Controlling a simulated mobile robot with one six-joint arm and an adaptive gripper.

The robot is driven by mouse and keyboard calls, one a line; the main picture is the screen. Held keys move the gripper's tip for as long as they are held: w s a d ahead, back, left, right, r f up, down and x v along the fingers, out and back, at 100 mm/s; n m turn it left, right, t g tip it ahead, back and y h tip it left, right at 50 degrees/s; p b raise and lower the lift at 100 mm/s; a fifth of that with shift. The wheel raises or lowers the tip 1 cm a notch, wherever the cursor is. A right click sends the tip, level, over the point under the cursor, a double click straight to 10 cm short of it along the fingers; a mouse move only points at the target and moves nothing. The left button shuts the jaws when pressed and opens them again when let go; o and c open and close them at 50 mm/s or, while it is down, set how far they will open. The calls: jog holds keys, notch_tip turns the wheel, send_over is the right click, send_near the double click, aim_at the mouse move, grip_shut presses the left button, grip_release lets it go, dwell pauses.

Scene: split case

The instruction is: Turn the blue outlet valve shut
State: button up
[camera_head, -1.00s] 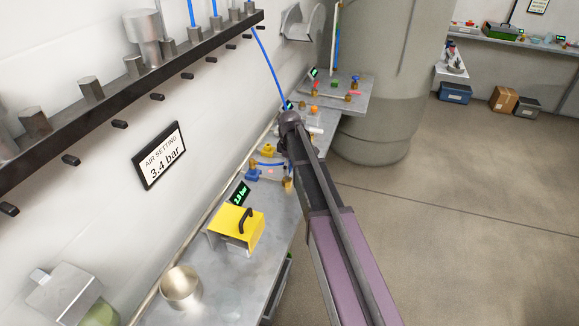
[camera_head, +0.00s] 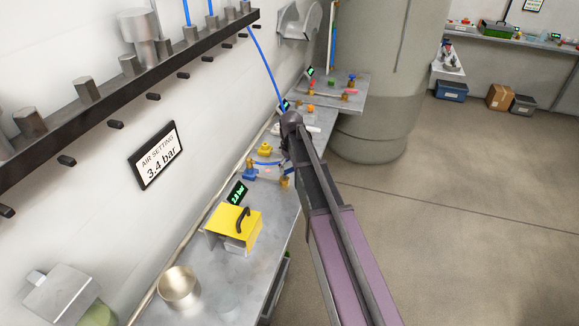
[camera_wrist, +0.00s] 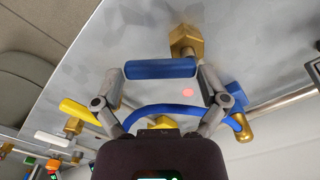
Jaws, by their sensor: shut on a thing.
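In the wrist view, a blue lever handle (camera_wrist: 150,69) lies crosswise between the two fingertips of my gripper (camera_wrist: 162,72), which is shut on it. A brass hex fitting (camera_wrist: 186,42) stands just beyond the handle's right end. A curved blue hose (camera_wrist: 165,109) runs below the handle, behind the fingers, to a brass elbow (camera_wrist: 243,130) at the right. In the head view, my forearm hides most of the gripper and the handle. The blue hose (camera_head: 266,163) and a brass fitting (camera_head: 285,182) show beside it on the bench.
A yellow lever (camera_wrist: 80,111) and a white lever (camera_wrist: 55,139) lie left of my gripper. On the grey bench (camera_head: 210,283) stand a yellow cover (camera_head: 233,224), a green display (camera_head: 238,193) and a metal cup (camera_head: 179,287). The wall (camera_head: 90,200) runs along the left; open floor (camera_head: 460,220) lies right.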

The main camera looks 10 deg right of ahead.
jog(key=m, duration=0.2)
jog(key=s+m, duration=0.1)
jog(key=m, duration=0.2)
jog(key=shift+s+m, duration=0.25)
jog(key=shift+m, duration=0.05)
jog(key=m, duration=0.2)
jog(key=s+m, duration=0.1)
jog(key=m, duration=0.1)
jog(key=shift+a+m, duration=0.1)
jog(key=shift+m, duration=0.2)
jog(key=o, duration=0.8)
jog(key=shift+c, duration=0.2)
jog(key=shift+w+n, duration=0.1)
jog(key=shift+n, duration=0.3)
